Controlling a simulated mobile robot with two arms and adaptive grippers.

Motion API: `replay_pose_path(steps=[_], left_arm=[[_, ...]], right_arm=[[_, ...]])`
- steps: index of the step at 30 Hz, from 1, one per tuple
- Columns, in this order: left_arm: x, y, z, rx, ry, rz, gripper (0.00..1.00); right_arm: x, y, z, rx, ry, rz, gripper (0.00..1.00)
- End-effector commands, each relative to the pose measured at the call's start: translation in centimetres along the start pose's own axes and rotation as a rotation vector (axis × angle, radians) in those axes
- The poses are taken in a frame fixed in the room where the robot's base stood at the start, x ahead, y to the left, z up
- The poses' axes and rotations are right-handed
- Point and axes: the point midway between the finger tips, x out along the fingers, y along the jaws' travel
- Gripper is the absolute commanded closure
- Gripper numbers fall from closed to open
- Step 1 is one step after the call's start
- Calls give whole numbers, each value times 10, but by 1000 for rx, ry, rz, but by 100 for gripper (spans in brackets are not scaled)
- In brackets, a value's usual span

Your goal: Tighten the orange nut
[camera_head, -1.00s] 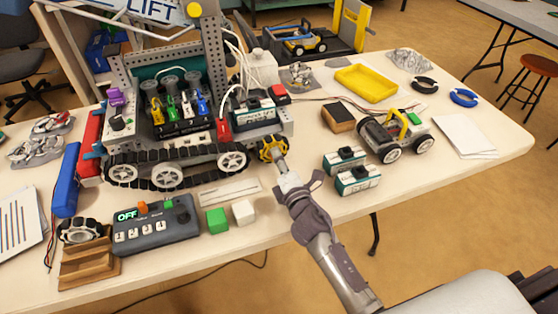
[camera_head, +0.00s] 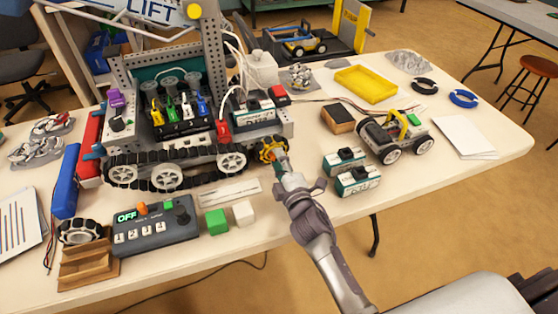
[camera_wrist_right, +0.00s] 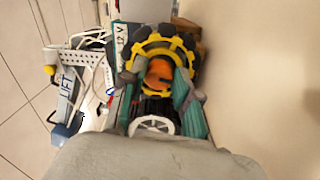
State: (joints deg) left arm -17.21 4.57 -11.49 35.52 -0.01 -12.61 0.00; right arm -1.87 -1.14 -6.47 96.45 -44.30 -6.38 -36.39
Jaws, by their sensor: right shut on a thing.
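The orange nut (camera_wrist_right: 158,73) sits at the centre of a yellow toothed wheel (camera_wrist_right: 166,44) in the right wrist view. The yellow wheel also shows in the head view (camera_head: 267,144), at the front right end of the tracked robot (camera_head: 200,153). My right gripper (camera_wrist_right: 158,80) has its two fingers on either side of the nut and is shut on it. In the head view my right gripper (camera_head: 279,158) reaches the wheel from the front and hides part of it. My left gripper is not in view.
A green cube (camera_head: 216,221) and a white cube (camera_head: 244,212) lie left of my right arm. Battery packs (camera_head: 357,181) and a small wheeled car (camera_head: 398,138) stand to the right. A control box (camera_head: 155,228) is at the front left. The table's right part has free room.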

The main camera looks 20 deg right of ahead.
Motion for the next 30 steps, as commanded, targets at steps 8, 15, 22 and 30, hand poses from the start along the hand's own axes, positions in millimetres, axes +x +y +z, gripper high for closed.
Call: replay_pose_path(steps=[8, 15, 22, 30], left_arm=[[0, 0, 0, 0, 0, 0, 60], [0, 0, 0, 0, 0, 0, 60], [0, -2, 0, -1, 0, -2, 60], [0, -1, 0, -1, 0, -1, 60]], right_arm=[[0, -1, 0, 3, -1, -2, 100], [0, -1, 0, 2, -1, -2, 44], [-1, 0, 0, 1, -1, -1, 44], [-34, -2, 0, 1, -1, -4, 44]])
